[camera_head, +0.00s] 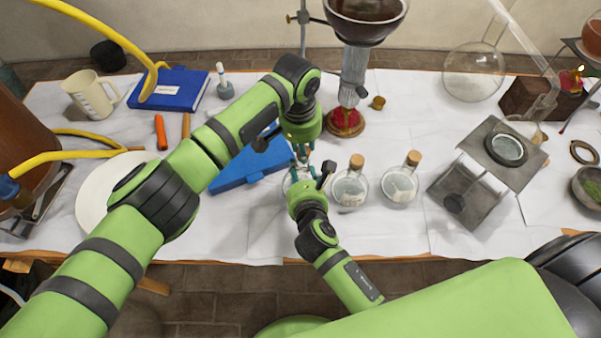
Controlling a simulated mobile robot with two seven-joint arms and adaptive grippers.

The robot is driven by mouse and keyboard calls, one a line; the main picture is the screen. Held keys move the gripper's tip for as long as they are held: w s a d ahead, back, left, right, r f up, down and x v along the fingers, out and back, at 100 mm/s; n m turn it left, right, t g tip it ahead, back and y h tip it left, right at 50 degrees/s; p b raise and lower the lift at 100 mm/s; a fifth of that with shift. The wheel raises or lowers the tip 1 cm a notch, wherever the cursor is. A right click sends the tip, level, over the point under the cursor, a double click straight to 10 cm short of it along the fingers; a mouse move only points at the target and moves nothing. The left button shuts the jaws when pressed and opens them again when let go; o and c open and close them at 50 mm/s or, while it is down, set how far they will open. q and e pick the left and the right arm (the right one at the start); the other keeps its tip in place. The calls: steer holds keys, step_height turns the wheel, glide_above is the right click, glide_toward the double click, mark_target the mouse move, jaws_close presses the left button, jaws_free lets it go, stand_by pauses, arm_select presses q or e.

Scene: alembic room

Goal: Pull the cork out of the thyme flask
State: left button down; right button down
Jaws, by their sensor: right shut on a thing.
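Two round glass flasks with corks, a middle one (351,190) and a right one (400,185), stand upright on the white-covered table. A third glass flask is mostly hidden behind my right gripper, so only a bit of its round glass shows at the left of that gripper. I cannot read which flask is thyme. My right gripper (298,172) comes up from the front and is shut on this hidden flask. My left gripper (302,150) points down from above, right over the same spot. Its fingers are small and overlap the right one's, so its opening and any cork there cannot be told.
A burner stand with a dark bowl (367,28) rises just behind the flasks. A metal stand with a lens (507,150) is at right. The front-centre cloth is clear.

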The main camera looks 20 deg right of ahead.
arm_select(q)
steer(key=shift+r, duration=1.05)
arm_select(e)
steer(key=shift+f, duration=0.15)
arm_select(q)
steer(key=shift+r, duration=0.1)
arm_select(e)
steer(key=c, duration=0.5)
jaws_free()
